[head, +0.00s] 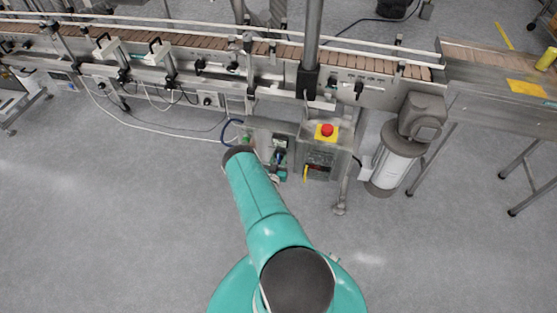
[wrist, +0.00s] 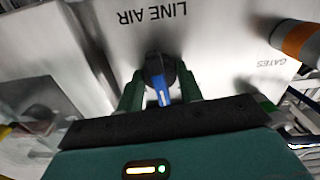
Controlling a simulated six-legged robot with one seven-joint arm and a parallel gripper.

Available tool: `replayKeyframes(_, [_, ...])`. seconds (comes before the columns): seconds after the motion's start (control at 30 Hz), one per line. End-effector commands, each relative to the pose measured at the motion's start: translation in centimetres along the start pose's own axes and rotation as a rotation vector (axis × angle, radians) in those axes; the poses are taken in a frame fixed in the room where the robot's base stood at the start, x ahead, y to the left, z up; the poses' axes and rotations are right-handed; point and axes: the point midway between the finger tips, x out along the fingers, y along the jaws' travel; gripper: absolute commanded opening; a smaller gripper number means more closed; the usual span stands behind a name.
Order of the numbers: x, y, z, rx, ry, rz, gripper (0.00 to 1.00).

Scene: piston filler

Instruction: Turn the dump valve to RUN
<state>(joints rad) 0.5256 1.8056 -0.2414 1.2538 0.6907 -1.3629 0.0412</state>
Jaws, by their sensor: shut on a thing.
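A round black knob with a blue handle (wrist: 158,84) shows in the wrist view on a pale metal panel (wrist: 215,45), under the upside-down words LINE AIR. I take it for the dump valve; no RUN mark is readable. A white line on the handle points toward the bottom of the picture. My gripper (wrist: 161,88) has its dark green fingers on either side of the knob and is shut on it. The gripper body hides the area below. In the head view, I cannot make out the fingers or the knob clearly.
An orange-banded grey cylinder (wrist: 300,42) is close on the right, by the word GATES. In the head view, a red emergency button (head: 326,130) on yellow is right of my arm, under the conveyor (head: 200,40). A motor (head: 420,118) stands farther right. The floor (head: 110,220) at left is clear.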

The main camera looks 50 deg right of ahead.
Motion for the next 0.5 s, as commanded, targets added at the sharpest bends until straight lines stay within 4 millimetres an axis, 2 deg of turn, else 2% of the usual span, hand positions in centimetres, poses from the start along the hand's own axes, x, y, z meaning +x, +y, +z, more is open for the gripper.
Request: replayKeyframes(0.5, [-0.09,0.12,0.09,0.488,-0.001,0.002,0.13])
